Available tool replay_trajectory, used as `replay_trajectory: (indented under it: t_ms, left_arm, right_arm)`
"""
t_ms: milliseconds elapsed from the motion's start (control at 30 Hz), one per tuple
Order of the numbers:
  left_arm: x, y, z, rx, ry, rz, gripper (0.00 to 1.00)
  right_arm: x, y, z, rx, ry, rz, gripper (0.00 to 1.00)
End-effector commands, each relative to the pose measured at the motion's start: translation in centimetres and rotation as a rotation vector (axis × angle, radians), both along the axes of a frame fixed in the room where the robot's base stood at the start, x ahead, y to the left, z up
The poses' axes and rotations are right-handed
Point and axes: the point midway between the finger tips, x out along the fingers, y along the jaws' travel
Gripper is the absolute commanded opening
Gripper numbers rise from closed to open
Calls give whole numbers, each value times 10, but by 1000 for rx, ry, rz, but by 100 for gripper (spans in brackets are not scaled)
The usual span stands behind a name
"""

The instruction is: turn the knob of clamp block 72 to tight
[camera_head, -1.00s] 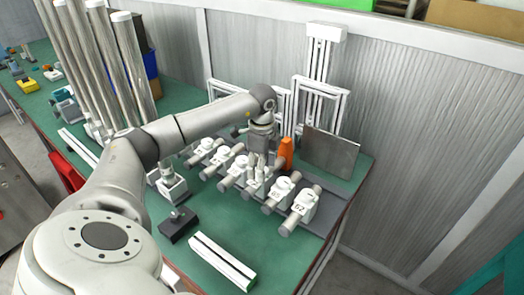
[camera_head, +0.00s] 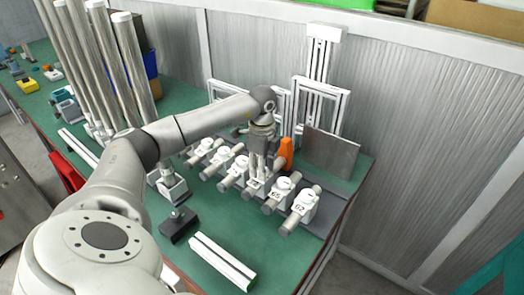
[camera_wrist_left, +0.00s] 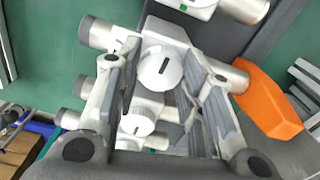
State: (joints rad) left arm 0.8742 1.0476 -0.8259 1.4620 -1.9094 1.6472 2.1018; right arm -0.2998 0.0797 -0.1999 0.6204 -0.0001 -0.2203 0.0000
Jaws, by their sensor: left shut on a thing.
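A row of white clamp blocks with round slotted knobs and grey cylinders stands on the green bench. My left gripper (camera_head: 259,172) points down over one in the middle of the row, next to the block marked 65 (camera_head: 276,195). In the left wrist view the white knob (camera_wrist_left: 161,72) with a dark slot lies between the two fingers, and the left gripper (camera_wrist_left: 160,62) is shut on it. The number of this block is mostly hidden, so I cannot confirm it is 72. My right gripper is not in view.
A block marked 62 (camera_head: 299,207) stands at the row's right end. An orange object (camera_head: 286,149) and a grey plate (camera_head: 330,152) stand behind. A black block (camera_head: 178,225) and a white bar (camera_head: 222,262) lie in front. Tall metal tubes (camera_head: 133,65) stand at the left.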

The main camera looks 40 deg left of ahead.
Motion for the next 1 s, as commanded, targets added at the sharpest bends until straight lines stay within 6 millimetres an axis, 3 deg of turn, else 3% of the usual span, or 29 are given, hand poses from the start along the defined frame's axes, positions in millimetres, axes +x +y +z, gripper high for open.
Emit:
replay_trajectory:
  t_ms: [267,1000]
  left_arm:
    - [0,0,1,-1,0,-183,12]
    - [1,0,1,-2,-2,-883,12]
  right_arm:
    - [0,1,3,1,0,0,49]
    - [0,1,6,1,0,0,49]
